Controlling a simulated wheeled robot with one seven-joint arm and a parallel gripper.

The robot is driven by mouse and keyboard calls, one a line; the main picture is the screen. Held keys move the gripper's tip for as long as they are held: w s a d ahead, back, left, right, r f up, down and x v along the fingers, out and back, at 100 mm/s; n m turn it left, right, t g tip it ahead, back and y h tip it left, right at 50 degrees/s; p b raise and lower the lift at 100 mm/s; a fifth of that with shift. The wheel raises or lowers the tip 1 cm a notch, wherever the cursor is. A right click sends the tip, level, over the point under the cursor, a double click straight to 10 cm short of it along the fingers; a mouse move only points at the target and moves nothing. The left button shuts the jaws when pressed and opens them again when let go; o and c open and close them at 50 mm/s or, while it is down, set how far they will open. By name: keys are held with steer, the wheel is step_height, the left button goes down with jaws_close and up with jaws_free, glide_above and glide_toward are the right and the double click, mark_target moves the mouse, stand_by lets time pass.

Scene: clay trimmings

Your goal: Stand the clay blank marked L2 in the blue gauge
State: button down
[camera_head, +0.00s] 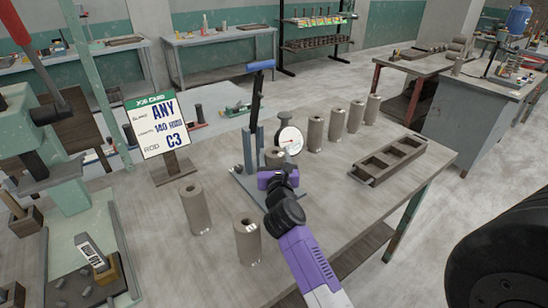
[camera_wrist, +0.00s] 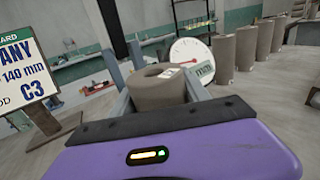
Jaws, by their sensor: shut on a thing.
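My gripper (camera_head: 276,172) is shut on a grey-brown hollow clay blank (camera_wrist: 158,92), which stands roughly upright between the fingers. Its upper part also shows in the head view (camera_head: 274,154); its lower part is hidden by my gripper. A small pale mark sits on its top, too small to read as L2. The blue gauge (camera_head: 248,150), with upright posts, a lever with a blue handle and a round white dial (camera_head: 290,140), is right behind the blank. The wrist view shows the dial (camera_wrist: 190,53) just beyond it. I cannot tell whether the blank rests on the gauge's base.
Two blanks (camera_head: 195,208) (camera_head: 247,240) stand at the table's front left. Several more (camera_head: 336,124) stand in a row behind right. An empty grey tray with compartments (camera_head: 388,162) lies at right. A job card (camera_head: 162,125) stands at left. The table's right front is clear.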

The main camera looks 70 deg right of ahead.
steer(key=shift+r, duration=0.15)
steer(key=c, duration=0.5)
jaws_free()
steer(key=shift+f, duration=0.25)
steer(key=shift+r, duration=0.15)
steer(key=shift+b+v, duration=0.35)
steer(key=shift+v, duration=3.4)
steer(key=shift+r, duration=0.1)
